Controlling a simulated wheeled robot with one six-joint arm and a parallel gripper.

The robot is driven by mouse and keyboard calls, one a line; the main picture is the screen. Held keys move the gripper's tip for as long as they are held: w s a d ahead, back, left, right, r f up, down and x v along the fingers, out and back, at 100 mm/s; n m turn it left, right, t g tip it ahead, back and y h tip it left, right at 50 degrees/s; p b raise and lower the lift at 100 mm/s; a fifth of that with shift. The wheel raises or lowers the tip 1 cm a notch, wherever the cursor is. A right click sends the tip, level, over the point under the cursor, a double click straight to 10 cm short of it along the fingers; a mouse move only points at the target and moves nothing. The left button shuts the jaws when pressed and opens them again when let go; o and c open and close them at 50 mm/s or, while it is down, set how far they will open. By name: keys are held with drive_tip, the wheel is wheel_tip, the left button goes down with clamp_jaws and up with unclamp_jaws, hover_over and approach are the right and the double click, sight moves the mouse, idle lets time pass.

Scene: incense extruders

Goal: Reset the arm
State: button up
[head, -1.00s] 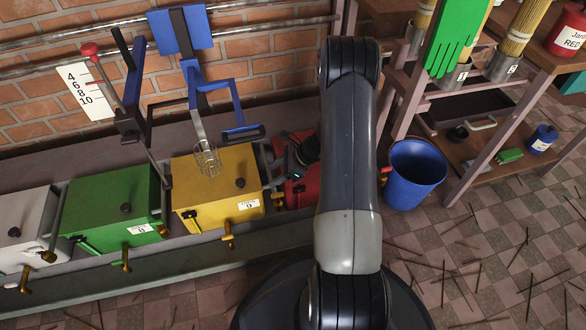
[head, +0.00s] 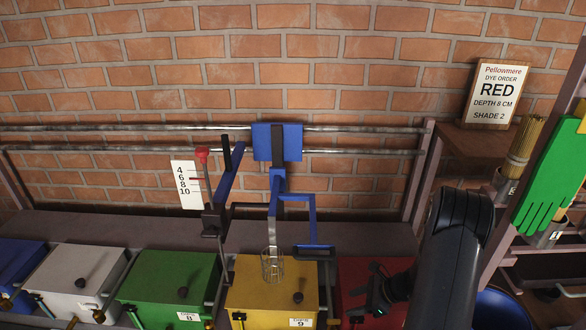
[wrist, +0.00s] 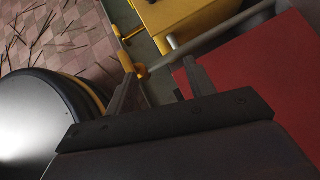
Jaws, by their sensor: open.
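My gripper (head: 374,296) is at the lower right of the head view, above the front part of the red box (head: 350,272). My arm hides much of that box's right side. In the wrist view my gripper (wrist: 158,76) has its two fingers apart with nothing held between them. The red box (wrist: 250,85) fills the right of that view, close to one finger. A brass tap (wrist: 141,71) shows near the other finger's tip; I cannot tell whether they touch.
The yellow box (head: 262,296), green box (head: 165,282) and white box (head: 72,280) stand in a row to the left. A blue frame with a wire whisk (head: 272,264) hangs over the yellow box. A shelf with a RED order sign (head: 496,94) stands right.

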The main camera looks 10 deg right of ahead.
drive_tip(key=b, duration=0.3)
approach(299, 296)
drive_tip(key=shift+s+a+f, duration=0.1)
drive_tip(key=shift+a+f, duration=0.05)
drive_tip(key=shift+f, duration=0.4)
drive_tip(key=shift+s+a+f, duration=0.1)
drive_tip(key=shift+a+f, duration=0.1)
drive_tip(key=shift+f, duration=0.3)
drive_tip(key=x, duration=0.1)
drive_tip(key=b+x, duration=0.1)
drive_tip(key=x, duration=0.3)
drive_tip(key=shift+w+a+r+b, duration=0.25)
drive_tip(key=shift+w+b, duration=0.05)
drive_tip(key=shift+b, duration=0.1)
drive_tip(key=shift+w+a+f, duration=0.1)
drive_tip(key=shift+a+f, duration=0.05)
drive_tip(key=shift+w, duration=0.25)
drive_tip(key=shift+s, duration=0.1)
